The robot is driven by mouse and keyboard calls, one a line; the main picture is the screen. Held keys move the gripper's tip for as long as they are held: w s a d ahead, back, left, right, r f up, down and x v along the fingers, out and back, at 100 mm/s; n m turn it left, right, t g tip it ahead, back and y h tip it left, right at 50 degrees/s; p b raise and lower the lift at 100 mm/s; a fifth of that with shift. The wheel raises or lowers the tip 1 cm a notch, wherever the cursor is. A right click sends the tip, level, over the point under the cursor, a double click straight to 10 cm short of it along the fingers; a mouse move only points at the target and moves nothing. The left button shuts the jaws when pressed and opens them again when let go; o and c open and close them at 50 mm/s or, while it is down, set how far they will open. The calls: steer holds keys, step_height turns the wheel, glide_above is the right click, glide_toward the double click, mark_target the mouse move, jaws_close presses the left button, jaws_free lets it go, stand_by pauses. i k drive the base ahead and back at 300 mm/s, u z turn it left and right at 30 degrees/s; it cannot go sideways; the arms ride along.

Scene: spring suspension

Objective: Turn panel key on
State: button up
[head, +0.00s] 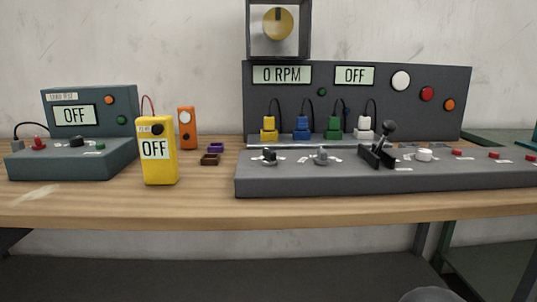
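The grey control panel (350,178) stands on the wooden bench, with an upright back plate. Its displays read "0 RPM" (282,75) and "OFF" (355,75). At the front left of its deck are a dark key-like switch (269,156) and a grey one (321,156). I cannot tell which is the panel key; their labels are too small to read. A black lever (386,140) and a white knob (424,155) are further right. My gripper is not in view.
A yellow meter (158,160) reading "OFF" stands left of the panel, with an orange device (187,127) behind it. A grey-green tester (75,158), also "OFF", is at far left. The wooden bench's (130,207) front strip is mostly clear.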

mark_target(270, 159)
steer(key=z, duration=0.05)
steer(key=k, duration=1.05)
steer(key=u, duration=0.7)
steer(key=i, duration=1.25)
steer(key=z, duration=0.6)
